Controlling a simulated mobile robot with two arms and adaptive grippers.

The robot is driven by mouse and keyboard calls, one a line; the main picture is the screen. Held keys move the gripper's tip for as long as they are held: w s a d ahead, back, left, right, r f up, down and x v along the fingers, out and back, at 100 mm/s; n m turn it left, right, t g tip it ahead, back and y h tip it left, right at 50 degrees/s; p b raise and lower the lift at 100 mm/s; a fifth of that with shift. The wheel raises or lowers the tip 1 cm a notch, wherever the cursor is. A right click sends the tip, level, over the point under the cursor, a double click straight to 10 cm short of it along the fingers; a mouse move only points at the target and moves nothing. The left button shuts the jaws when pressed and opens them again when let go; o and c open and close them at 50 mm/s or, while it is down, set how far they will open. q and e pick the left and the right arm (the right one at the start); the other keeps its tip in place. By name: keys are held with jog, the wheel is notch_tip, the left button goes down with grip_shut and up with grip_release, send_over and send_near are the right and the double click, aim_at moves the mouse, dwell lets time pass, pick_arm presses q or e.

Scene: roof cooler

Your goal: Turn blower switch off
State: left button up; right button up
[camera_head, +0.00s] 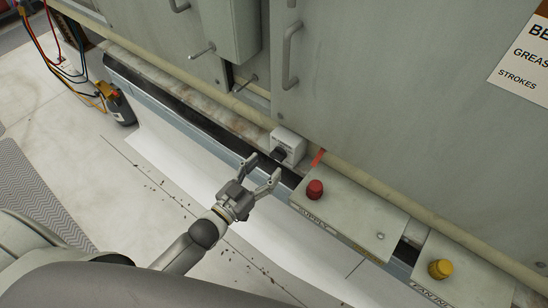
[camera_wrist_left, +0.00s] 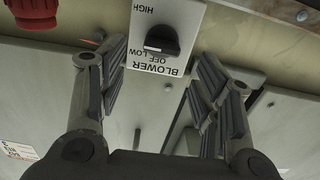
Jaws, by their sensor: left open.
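The blower switch is a small pale box (camera_head: 289,143) on the ledge at the foot of the grey cabinet, with a black knob (camera_head: 280,156). In the left wrist view its plate (camera_wrist_left: 190,15) shows upside down, with the words BLOWER, OFF, LOW and HIGH. The black knob (camera_wrist_left: 161,41) there looks roughly crosswise; I cannot tell which mark it points at. My left gripper (camera_head: 265,167) is open and empty, just in front of the knob. In the left wrist view its fingers (camera_wrist_left: 160,62) spread on either side of the switch, seemingly apart from it. My right gripper is not in view.
A red button (camera_head: 315,189) on a supply box (camera_head: 355,214) stands right of the switch; a yellow button (camera_head: 440,268) is farther right. Cabinet handles (camera_head: 290,55) and a pale pipe (camera_head: 245,113) lie behind. A bottle with wires (camera_head: 118,105) stands left.

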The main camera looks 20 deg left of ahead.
aim_at(275, 158)
pick_arm(q)
jog(key=x, duration=0.4)
jog(key=shift+w, duration=0.3)
jog(key=shift+w+d, duration=0.1)
jog(key=shift+w, duration=0.1)
jog(key=shift+c, duration=0.9)
jog(key=c, duration=0.8)
jog(key=shift+c, duration=0.2)
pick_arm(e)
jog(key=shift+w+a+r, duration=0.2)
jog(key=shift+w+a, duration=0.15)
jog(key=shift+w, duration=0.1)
